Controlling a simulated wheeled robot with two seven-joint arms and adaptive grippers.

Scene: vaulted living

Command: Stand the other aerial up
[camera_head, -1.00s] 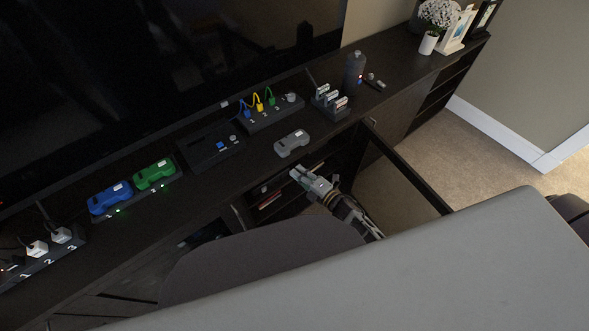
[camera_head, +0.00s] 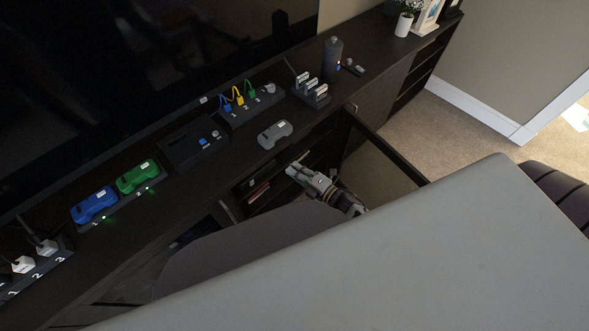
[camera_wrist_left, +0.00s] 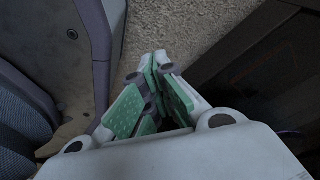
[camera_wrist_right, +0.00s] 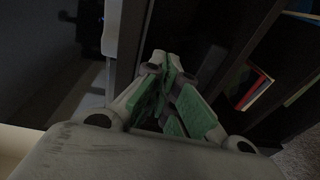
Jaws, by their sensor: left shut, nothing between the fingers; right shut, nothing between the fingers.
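A thin dark aerial (camera_head: 290,68) rises, slightly tilted, at the left end of a dark block (camera_head: 317,101) holding several white-labelled pieces. A second aerial cannot be made out for certain. My right gripper (camera_head: 292,170) is shut and empty, below the console's front edge by an open compartment, apart from the block. Its closed green-padded fingers show in the right wrist view (camera_wrist_right: 165,66). My left gripper (camera_wrist_left: 160,66) is shut and empty above carpet in the left wrist view. It is not seen in the head view.
On the dark console (camera_head: 160,215) stand a grey toy car (camera_head: 275,134), a blue car (camera_head: 94,205), a green car (camera_head: 138,176), a cable block (camera_head: 252,108) and a dark bottle (camera_head: 332,58). An open cabinet door (camera_head: 388,150) juts out. A large grey surface (camera_head: 430,235) fills the foreground.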

